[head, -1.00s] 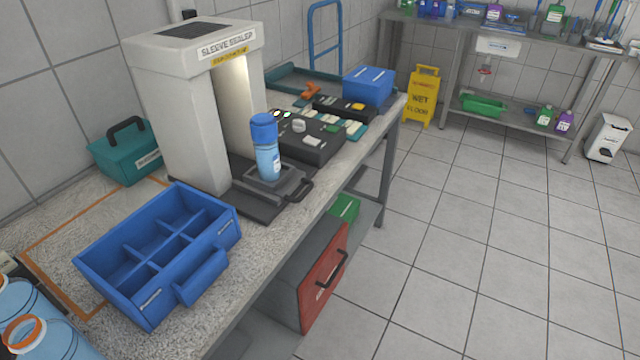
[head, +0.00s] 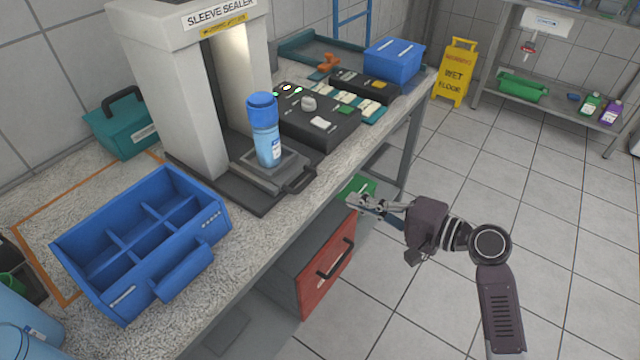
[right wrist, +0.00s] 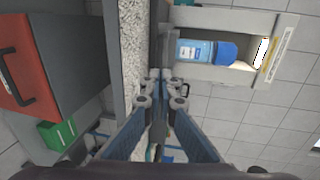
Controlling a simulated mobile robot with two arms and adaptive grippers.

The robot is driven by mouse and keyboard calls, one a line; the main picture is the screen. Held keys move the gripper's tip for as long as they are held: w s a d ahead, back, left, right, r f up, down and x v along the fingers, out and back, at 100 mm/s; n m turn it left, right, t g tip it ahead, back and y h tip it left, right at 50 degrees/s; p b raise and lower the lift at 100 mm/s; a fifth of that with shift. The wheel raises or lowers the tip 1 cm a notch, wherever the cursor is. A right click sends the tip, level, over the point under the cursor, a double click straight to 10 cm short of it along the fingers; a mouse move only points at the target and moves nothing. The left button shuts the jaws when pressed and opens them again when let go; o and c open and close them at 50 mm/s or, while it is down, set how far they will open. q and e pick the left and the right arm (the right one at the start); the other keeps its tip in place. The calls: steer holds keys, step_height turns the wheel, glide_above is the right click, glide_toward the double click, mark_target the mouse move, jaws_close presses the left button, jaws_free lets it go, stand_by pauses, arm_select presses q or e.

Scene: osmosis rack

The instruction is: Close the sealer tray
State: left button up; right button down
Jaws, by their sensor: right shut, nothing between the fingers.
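The sleeve sealer (head: 180,100) is a tall white arch on the counter. Its dark sealer tray (head: 245,178) sticks out of the front toward the counter edge, with a black handle (head: 301,181) on its outer end. A blue-capped bottle (head: 267,145) stands upright on the tray; it also shows in the right wrist view (right wrist: 200,52). My right gripper (head: 354,203) is shut and empty, off the counter's front edge, to the right of the handle and apart from it. Its fingertips also show in the right wrist view (right wrist: 160,78). My left gripper is not in view.
A blue divided crate (head: 215,220) sits on the counter left of the tray. A dark control box (head: 318,124) stands just right of the tray. Below the counter is a red-fronted cabinet (head: 327,275). The tiled floor on the right is open.

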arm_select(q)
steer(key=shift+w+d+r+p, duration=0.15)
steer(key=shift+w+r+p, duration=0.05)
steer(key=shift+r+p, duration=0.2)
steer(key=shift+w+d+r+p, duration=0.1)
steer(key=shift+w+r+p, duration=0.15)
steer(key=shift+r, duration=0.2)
arm_select(e)
steer(key=x, duration=1.1)
steer(key=shift+d, duration=0.2)
steer(key=shift+w+a, duration=0.1)
